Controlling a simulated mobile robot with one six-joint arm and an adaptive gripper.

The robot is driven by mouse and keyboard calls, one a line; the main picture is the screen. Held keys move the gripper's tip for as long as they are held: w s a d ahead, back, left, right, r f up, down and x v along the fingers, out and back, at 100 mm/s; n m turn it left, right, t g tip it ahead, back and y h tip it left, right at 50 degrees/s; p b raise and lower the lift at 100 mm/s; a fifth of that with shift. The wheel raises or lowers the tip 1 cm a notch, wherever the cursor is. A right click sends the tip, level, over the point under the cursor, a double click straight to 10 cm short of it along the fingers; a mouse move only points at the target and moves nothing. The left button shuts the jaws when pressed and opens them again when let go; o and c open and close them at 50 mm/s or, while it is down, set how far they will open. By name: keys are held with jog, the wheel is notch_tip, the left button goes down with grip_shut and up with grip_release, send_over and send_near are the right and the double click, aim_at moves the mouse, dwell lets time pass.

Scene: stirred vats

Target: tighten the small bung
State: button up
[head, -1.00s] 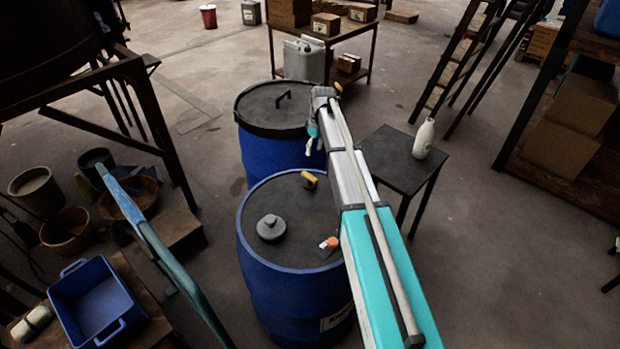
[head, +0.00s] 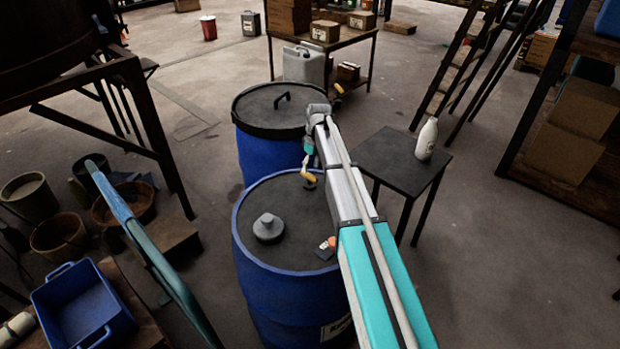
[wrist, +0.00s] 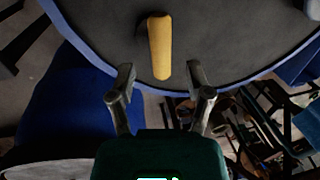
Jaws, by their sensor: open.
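The small bung (head: 308,182) appears as a dark round fitting with a yellow handle, near the far rim of the front blue drum's black lid (head: 285,205). In the wrist view the yellow handle (wrist: 160,47) stands ahead of my gripper, near the drum's rim. My gripper (wrist: 164,88) is open and empty, its fingers spread either side of the handle's line, with the handle just beyond the tips. In the head view my gripper (head: 308,163) hangs close above the bung. The bung's threads are hidden.
A larger grey bung (head: 268,227) and a small orange-topped item (head: 329,243) are on the same lid. A second blue drum (head: 262,155) with a black lid stands behind. A small dark table (head: 392,165) with a white bottle (head: 426,139) stands to the right.

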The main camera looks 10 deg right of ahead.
aim_at(309, 176)
jog(key=shift+s+a+f+b, duration=0.1)
jog(key=shift+a+f+b, duration=0.05)
jog(key=shift+f+b, duration=0.55)
jog(key=shift+s+a+f+b, duration=0.1)
jog(key=shift+f+b, duration=0.35)
jog(key=shift+f, duration=0.3)
